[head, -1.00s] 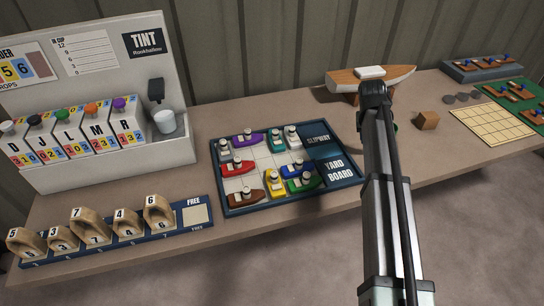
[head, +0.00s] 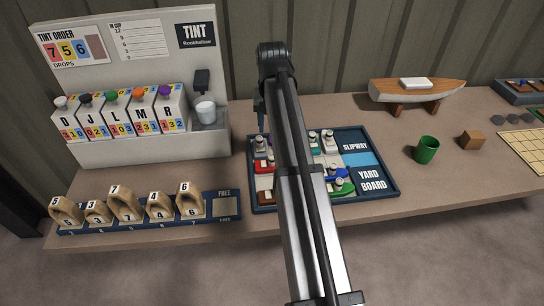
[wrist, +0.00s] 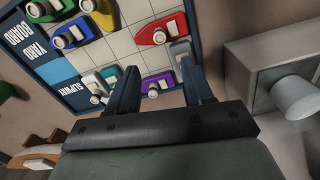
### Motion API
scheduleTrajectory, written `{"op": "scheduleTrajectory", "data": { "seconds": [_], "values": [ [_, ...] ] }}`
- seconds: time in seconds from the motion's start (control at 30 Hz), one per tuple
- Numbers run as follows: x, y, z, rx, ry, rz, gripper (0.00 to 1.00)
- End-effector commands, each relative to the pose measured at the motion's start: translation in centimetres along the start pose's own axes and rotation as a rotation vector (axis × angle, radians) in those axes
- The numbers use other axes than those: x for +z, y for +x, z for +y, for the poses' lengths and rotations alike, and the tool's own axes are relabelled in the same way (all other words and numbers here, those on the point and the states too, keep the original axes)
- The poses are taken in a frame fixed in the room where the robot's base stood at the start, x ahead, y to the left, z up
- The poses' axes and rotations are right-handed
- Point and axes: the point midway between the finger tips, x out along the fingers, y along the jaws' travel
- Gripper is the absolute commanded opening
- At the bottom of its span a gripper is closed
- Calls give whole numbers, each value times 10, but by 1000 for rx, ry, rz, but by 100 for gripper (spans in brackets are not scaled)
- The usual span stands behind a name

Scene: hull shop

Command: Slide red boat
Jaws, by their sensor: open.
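The red boat (wrist: 152,34) sits on the yard board (head: 391,187), near the end away from the SLIPWAY label. In the head view my arm crosses the board and hides part of it. My gripper (wrist: 158,75) is open and empty. In the wrist view its two dark fingers point toward the board, with the purple boat (wrist: 158,82) showing between them. The red boat lies beyond the fingertips in that view, apart from them. The grey boat (wrist: 181,50) shows beside the right finger. The teal boat (wrist: 112,72) is left of the left finger.
The blue boat (wrist: 76,34) and others share the board. The tint dispenser (head: 130,148) stands left, with numbered wooden blocks (head: 125,205) in front. A green cup (head: 426,150), a wooden cube (head: 472,140) and a model boat (head: 418,92) are right of the board.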

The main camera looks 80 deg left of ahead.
Motion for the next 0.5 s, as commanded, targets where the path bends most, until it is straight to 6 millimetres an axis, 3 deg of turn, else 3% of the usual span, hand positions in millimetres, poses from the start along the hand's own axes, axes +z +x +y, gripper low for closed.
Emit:
{"op": "scheduleTrajectory", "data": {
  "seconds": [0.17, 0.5],
  "values": [
    [1, 17, 0, 0, 0, -2, 51],
    [1, 76, 0, 0, 0, -1, 51]
  ]
}}
